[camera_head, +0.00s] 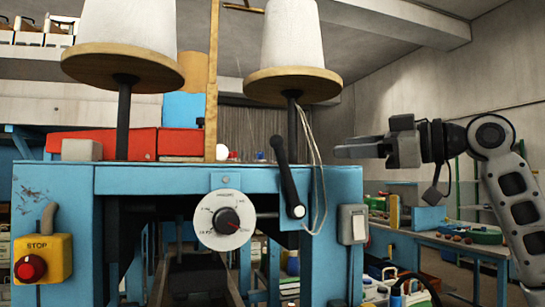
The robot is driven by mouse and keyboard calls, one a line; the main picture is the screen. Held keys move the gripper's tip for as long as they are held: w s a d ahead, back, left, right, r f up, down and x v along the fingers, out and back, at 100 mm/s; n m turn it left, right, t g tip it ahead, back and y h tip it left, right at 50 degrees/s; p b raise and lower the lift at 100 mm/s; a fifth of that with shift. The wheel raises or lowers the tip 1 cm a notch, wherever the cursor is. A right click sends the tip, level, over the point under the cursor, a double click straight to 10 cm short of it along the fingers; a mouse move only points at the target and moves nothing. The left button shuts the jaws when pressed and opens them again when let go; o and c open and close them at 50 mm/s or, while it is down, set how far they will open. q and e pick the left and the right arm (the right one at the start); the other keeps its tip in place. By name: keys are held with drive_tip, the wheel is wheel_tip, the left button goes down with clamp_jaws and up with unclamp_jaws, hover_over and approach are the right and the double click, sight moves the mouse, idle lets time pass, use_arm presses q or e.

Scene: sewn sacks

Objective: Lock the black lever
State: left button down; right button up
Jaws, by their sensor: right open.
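The black lever (287,177) is on the front of the blue machine frame (150,181), right of the round dial. It points up and slightly left from its pivot, which has a pale round cap near the lower end. My right gripper (350,149) is to the right of the lever and a little higher in the picture, with its fingers pointing left. It is open and empty, apart from the lever. My left gripper is not in view.
A white dial (224,219) with a dark knob, a yellow stop box (42,258) with a red button, and a light switch box (352,224) are on the machine front. Two white thread cones (290,36) stand above. A blue workbench (440,236) is behind at right.

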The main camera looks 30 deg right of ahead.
sight(280, 148)
use_arm(q)
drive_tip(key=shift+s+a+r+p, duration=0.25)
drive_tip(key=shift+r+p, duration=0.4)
drive_tip(key=shift+p, duration=0.8)
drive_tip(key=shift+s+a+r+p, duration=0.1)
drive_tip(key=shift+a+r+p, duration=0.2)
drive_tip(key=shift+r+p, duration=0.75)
use_arm(e)
drive_tip(key=shift+p+x, duration=0.35)
drive_tip(key=shift+x, duration=7.4)
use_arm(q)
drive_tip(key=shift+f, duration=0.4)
use_arm(e)
drive_tip(key=shift+s+r, duration=0.1)
drive_tip(key=shift+r, duration=0.05)
clamp_jaws()
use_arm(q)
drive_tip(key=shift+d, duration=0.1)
